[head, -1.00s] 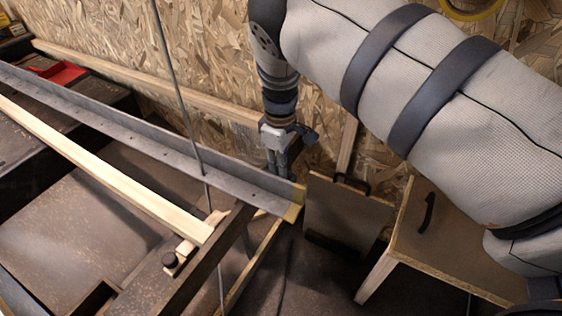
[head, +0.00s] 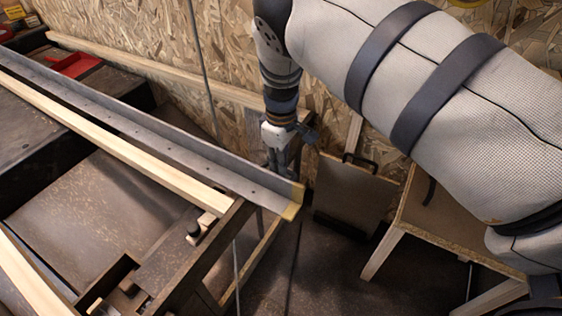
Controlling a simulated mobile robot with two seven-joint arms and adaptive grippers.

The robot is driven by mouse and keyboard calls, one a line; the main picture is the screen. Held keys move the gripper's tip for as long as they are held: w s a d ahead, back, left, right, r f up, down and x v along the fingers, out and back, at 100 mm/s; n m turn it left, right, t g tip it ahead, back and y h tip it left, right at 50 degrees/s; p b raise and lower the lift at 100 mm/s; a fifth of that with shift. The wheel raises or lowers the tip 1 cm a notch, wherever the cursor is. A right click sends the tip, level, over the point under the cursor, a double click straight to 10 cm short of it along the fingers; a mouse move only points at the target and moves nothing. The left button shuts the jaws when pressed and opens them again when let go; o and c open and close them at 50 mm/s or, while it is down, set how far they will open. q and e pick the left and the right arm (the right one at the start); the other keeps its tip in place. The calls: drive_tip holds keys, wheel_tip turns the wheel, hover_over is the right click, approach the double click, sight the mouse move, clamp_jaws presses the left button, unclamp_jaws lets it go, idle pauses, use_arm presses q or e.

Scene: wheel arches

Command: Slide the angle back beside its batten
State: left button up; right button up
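The angle (head: 150,135) is a long grey L-section metal bar with small holes and a yellowish end. It runs from the upper left down to the bench's right edge, and its end sticks out past the frame. Its batten (head: 135,153) is a pale wooden strip lying roughly parallel on the near side, with a narrow gap between them. My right gripper (head: 278,168) points down at the far side of the angle's upright flange, near the yellowish end. Its fingertips are partly hidden there, so contact and opening cannot be told. My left gripper is out of view.
A wooden stop with a dark knob (head: 200,228) sits by the batten's end. A second pale strip (head: 30,275) lies at lower left. A red tray (head: 75,65) is at the back left. A thin upright rod (head: 203,70), a leaning board (head: 350,195) and a wooden table (head: 455,235) stand nearby.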

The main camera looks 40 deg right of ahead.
drive_tip(key=shift+o, duration=0.5)
drive_tip(key=shift+w+r, duration=0.1)
drive_tip(key=shift+r, duration=0.1)
wheel_tip(320, 180, up, 12)
